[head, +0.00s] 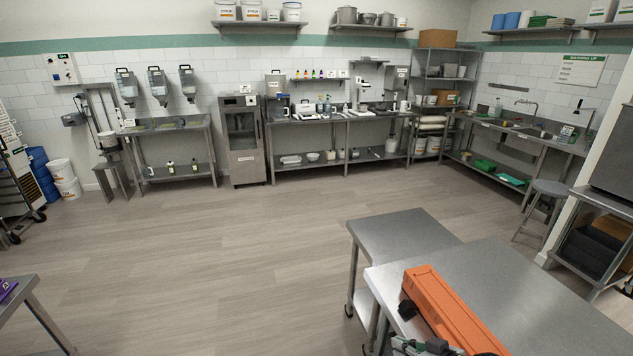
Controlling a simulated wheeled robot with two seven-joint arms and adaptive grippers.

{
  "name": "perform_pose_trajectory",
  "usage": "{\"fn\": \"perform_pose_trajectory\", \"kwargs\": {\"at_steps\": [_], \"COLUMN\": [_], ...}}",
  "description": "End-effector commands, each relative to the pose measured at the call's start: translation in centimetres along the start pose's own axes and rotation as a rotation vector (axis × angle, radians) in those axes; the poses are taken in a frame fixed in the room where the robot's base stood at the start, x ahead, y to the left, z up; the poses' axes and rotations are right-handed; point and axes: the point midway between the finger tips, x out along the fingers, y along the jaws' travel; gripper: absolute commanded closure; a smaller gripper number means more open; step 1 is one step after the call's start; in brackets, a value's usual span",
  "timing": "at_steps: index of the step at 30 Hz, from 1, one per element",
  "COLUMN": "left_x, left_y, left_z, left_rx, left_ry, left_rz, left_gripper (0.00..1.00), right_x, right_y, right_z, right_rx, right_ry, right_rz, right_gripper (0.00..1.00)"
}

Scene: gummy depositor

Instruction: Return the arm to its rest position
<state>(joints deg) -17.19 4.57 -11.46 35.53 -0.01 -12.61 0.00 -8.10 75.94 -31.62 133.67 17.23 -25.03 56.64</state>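Neither of my grippers can be made out in the head view, and no arm can be clearly recognised as mine. A long orange box-shaped piece (450,312) lies over the steel table at the lower right. Small dark and grey-green parts (422,346) show beside it at the bottom edge, cut off by the frame. I cannot tell what these parts are.
A steel table (540,305) fills the lower right, with a lower steel table (400,234) adjoining it. Another table corner (22,290) is at lower left. Benches (345,117) line the back wall. A stool (548,190) stands at right. The middle floor (220,250) is clear.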

Motion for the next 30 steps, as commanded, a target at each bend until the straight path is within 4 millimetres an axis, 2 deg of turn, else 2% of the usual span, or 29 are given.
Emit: {"fn": "perform_pose_trajectory", "kwargs": {"at_steps": [3,15,30], "left_x": [0.0,0.0,0.0], "left_y": [0.0,0.0,0.0], "left_z": [0.0,0.0,0.0], "left_rx": [0.0,0.0,0.0], "left_ry": [0.0,0.0,0.0], "left_rz": [0.0,0.0,0.0], "left_gripper": [1.0,1.0,1.0], "right_x": [0.6,1.5,1.3], "right_y": [-1.0,-2.6,-2.9], "right_z": [0.0,0.2,1.2], "right_rx": [-0.011,-0.047,-0.053], "right_ry": [0.006,-0.006,-0.079], "right_rz": [0.017,0.102,0.224], "right_gripper": [1.0,1.0,1.0]}}
